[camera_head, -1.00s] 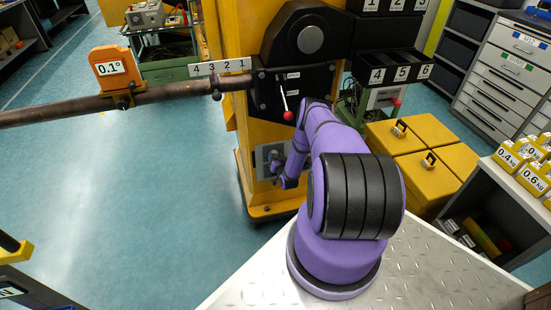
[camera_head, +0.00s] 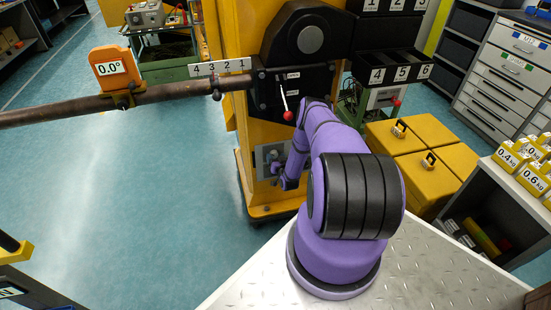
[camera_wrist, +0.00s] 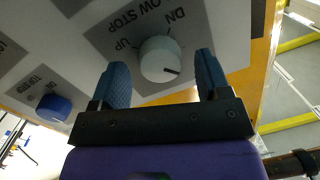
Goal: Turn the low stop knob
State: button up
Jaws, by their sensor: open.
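The low stop knob (camera_wrist: 158,64) is white and round with a dark pointer line, on a grey panel (camera_wrist: 85,62) lettered "LOW STOP", "UP" and "DN". The pointer line lies toward the lower right in the wrist view. My gripper (camera_wrist: 161,66) is open, with one blue finger on each side of the knob. Gaps show between the knob and both fingers. I cannot tell how far the fingertips reach along the knob. In the head view the panel (camera_head: 262,160) is low on the yellow column, and my arm hides the knob.
A blue knob (camera_wrist: 54,106) sits on the same panel, left of the white one. A red-tipped lever (camera_head: 288,115) is above my wrist. The long boom (camera_head: 60,110) runs left, with an orange display (camera_head: 110,68) reading 0.0°. Yellow boxes (camera_head: 410,140) stand at right.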

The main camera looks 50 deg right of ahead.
jog(key=v, duration=1)
jog(key=shift+s, duration=0.2)
